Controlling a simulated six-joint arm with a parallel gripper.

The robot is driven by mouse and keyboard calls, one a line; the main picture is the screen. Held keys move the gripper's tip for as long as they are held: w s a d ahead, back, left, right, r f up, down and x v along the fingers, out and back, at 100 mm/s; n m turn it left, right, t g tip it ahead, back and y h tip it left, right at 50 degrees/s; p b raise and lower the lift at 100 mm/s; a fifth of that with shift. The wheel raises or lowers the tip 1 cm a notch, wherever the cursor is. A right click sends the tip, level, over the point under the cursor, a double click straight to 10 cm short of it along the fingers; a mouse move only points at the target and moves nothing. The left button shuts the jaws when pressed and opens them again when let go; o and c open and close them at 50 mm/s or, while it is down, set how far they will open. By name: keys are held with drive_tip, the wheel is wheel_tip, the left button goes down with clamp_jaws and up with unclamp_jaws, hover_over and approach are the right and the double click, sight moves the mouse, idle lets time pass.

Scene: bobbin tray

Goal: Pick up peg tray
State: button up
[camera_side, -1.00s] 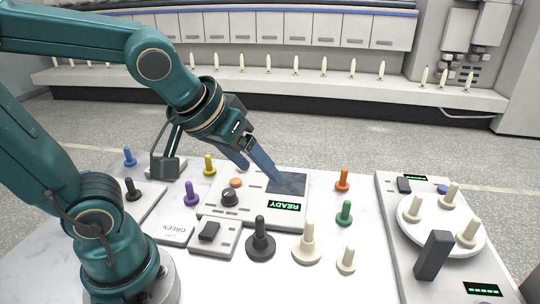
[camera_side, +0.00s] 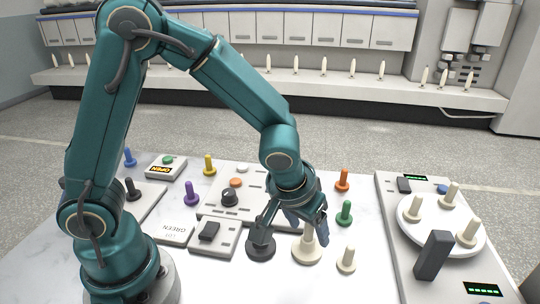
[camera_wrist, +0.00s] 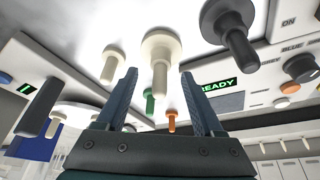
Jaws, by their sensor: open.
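A round white plate (camera_side: 410,208) bearing several cream pegs sits on the grey unit at the right; nothing else here looks like a peg tray, though I cannot be sure it is the one named. It also shows in the wrist view (camera_wrist: 75,106) at left. My gripper (camera_side: 292,234) is open and empty, pointing down well left of the plate. Its fingers stand around or just above a large cream peg on a round base (camera_side: 307,253). In the wrist view that peg (camera_wrist: 160,75) shows between the fingers (camera_wrist: 159,78); I see no contact.
A black peg (camera_side: 261,244) stands beside my left finger and a smaller cream peg (camera_side: 346,260) to the right. A green peg (camera_side: 344,214) and an orange peg (camera_side: 342,181) stand behind. The dark upright block (camera_side: 433,256) is at the plate's near side.

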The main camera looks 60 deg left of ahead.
drive_tip(key=shift+x, duration=1.1)
clamp_jaws()
drive_tip(key=shift+r, duration=0.1)
